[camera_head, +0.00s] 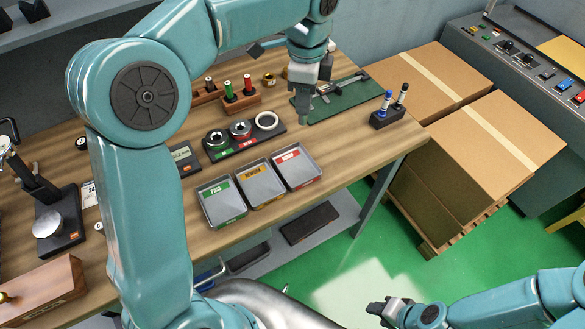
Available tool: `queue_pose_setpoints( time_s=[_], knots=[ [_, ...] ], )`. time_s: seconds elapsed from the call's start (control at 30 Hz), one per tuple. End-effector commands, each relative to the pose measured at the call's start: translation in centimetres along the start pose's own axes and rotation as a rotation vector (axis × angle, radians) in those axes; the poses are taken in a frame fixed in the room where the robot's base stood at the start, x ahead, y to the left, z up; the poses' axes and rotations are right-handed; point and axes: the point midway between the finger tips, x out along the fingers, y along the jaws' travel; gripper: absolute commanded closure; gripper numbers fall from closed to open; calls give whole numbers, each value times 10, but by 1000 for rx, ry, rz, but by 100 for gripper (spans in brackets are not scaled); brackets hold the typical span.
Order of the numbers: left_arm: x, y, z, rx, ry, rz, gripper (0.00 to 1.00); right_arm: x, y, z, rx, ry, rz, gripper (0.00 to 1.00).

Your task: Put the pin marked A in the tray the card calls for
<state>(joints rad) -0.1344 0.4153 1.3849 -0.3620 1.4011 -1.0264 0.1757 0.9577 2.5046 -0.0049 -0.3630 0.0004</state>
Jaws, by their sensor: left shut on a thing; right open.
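My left gripper (304,98) hangs over the green mat (345,100) at the back of the bench. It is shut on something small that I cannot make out. No letter A can be read on any pin. Three grey trays stand in a row: green-labelled PASS (221,203), yellow-labelled REWORK (259,187) and red-labelled (297,168). All three look empty. A white card (89,194) shows partly at the left, its text unreadable. My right gripper (376,308) is open and empty, low over the floor and away from the bench.
A black ring holder (245,140) stands behind the trays. Behind it are a wooden block with green and red handles (238,98) and another block (207,95). A caliper (340,86) lies on the mat. A pen holder (386,116) stands at the bench's right end, beside cardboard boxes (495,145).

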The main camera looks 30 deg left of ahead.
Motion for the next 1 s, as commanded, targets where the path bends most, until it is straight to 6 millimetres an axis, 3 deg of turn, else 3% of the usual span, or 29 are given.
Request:
queue_pose_setpoints(
  time_s=[0.1,0.2,0.4,0.47,0.8,1.0],
  knots=[
    [-17,5,6,294,4,-2,100,7,3,0,0,0,0,57],
    [-28,9,9,479,6,-1,100,9,3,0,1,0,0,57],
    [-30,13,14,651,7,4,100,12,4,0,0,0,0,57],
    [-19,14,15,661,7,6,100,14,5,0,0,0,0,57],
    [79,14,17,660,7,9,100,20,7,0,0,0,0,57],
    [114,13,17,659,8,4,100,19,7,0,0,0,0,57]
  ],
)
